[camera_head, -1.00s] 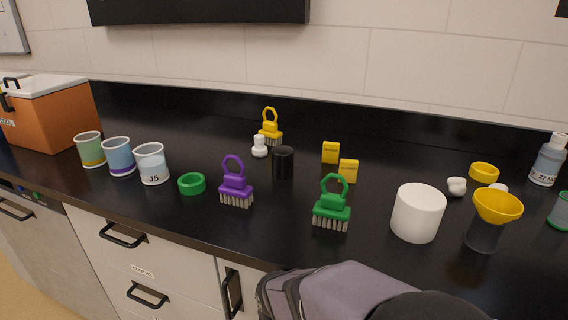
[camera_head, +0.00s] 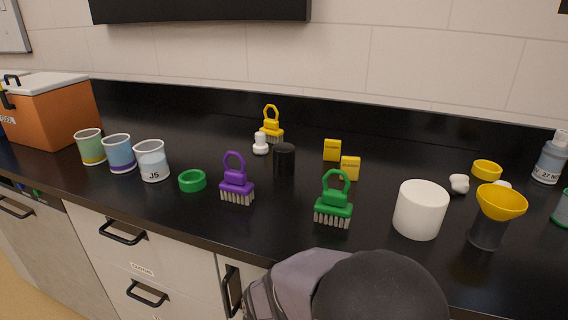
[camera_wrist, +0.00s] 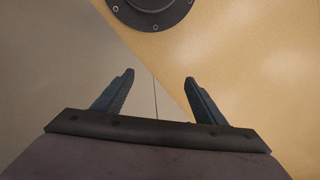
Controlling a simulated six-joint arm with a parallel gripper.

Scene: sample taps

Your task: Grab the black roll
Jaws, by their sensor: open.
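A black roll (camera_head: 284,161) stands upright on the dark counter (camera_head: 300,215) near the middle in the head view, next to a small white knob-shaped piece. A second dark cylinder (camera_head: 487,235) stands at the right under a yellow funnel-shaped piece (camera_head: 500,202). My gripper (camera_wrist: 158,92) shows in the wrist view with its two fingers apart and nothing between them. It points down at the floor, away from the counter top. The roll does not show in the wrist view.
A purple brush (camera_head: 236,183) and green brush (camera_head: 333,203) stand in front of the roll, a yellow brush (camera_head: 271,130) behind. Yellow boxes (camera_head: 350,168) and a white cylinder (camera_head: 420,210) are to its right. A green ring (camera_head: 192,181) and cups (camera_head: 152,162) are left.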

